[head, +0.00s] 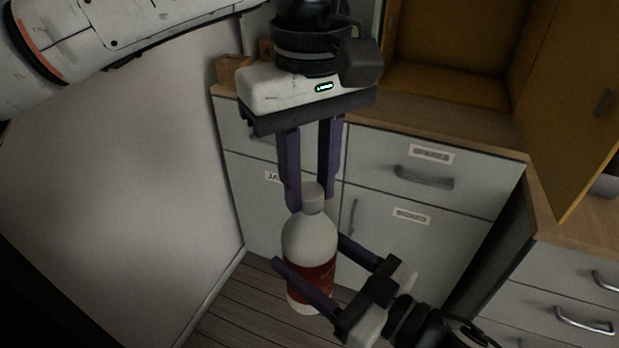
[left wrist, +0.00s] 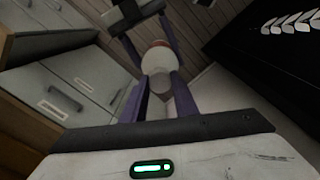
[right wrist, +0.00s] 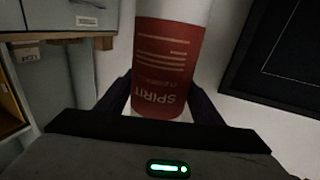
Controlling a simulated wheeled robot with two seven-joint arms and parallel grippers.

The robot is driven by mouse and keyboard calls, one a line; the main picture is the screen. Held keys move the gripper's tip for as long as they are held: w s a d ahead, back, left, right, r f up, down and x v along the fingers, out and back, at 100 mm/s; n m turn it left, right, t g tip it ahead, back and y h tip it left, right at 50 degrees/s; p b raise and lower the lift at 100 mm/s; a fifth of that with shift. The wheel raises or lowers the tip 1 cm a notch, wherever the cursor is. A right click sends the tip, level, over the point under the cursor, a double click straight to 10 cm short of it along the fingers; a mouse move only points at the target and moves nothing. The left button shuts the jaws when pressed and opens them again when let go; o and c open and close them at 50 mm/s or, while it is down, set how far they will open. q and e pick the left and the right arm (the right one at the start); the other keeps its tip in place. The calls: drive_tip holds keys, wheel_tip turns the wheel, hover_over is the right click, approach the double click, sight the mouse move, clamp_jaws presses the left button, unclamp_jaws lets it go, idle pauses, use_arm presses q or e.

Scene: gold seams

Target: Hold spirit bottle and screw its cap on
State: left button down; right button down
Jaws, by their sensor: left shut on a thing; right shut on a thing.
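The spirit bottle (head: 308,243) is white with a red label and stands upright in the air in the head view. Its label (right wrist: 170,66) reads SPIRIT upside down in the right wrist view. My right gripper (head: 308,270) is shut on the bottle body around the label. A pale cap (head: 313,196) sits at the top of the bottle neck; I cannot tell how tightly it is seated. My left gripper (head: 309,198) points down from above, its purple fingers on either side of the cap and shut on it. The cap also shows between the fingers in the left wrist view (left wrist: 160,82).
Grey cabinets with labelled drawers (head: 425,172) and a wooden worktop (head: 450,122) stand behind. An open yellow cupboard door (head: 575,110) is at the right. A small wooden block (head: 234,71) lies on the worktop. A pale wall (head: 110,170) fills the left.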

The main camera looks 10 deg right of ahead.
use_arm(q)
drive_tip(key=c, duration=1.3)
unclamp_jaws()
drive_tip(key=shift+c, duration=0.2)
wheel_tip(320, 180, up, 12)
drive_tip(key=shift+w, duration=0.1)
